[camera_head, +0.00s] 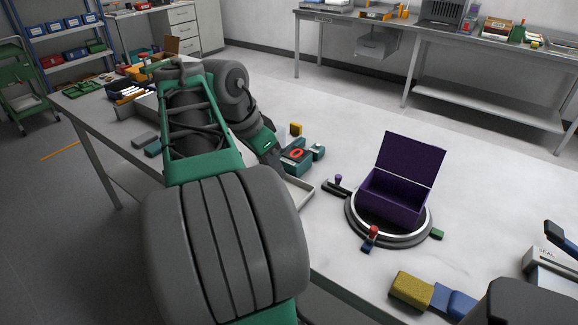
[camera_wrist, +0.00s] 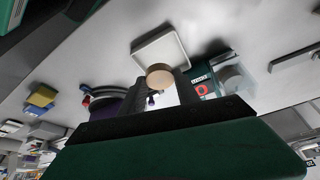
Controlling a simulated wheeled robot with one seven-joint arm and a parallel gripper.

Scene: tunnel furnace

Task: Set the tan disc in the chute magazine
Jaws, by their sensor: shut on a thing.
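In the wrist view, the tan disc (camera_wrist: 159,75) sits between the two fingertips of my gripper (camera_wrist: 162,86). My gripper is shut on it. The disc is held above the table, seen against a pale shallow tray (camera_wrist: 168,42). A green unit with a red ring mark (camera_wrist: 202,90) stands beside the right finger, and a grey rounded part shows next to it. In the head view this green unit (camera_head: 297,156) is just right of my arm, which hides the disc and my fingertips. I cannot tell for certain which part is the chute magazine.
An open purple box (camera_head: 395,195) stands on a round ringed base (camera_head: 418,236) with small handles. The pale tray (camera_head: 300,190) is partly hidden by my arm. A yellow and blue object (camera_head: 412,289) lies at the front right. The table behind the box is clear.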

